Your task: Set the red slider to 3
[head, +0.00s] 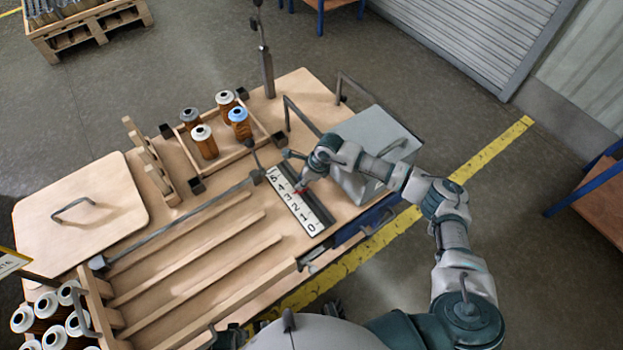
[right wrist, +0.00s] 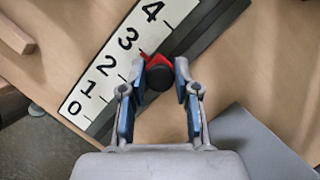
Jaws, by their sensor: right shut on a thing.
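The red slider (right wrist: 155,61) has a red pointer and a dark round knob; it sits on a dark rail beside the white number scale (right wrist: 117,50). Its pointer tip is at about the 3 mark. In the head view the red slider (head: 301,191) shows only as a small patch beside the scale (head: 295,203), partly hidden by my right gripper (head: 304,185). In the right wrist view my right gripper (right wrist: 160,74) has its fingertips on either side of the knob and is shut on it. My left gripper is out of view.
A grey box (head: 372,135) stands close to the right of the scale. A tray with several filter cartridges (head: 203,141) is behind it. Wooden slats (head: 190,255) fill the bench to the left. A metal rod (head: 180,221) ends near the scale's top.

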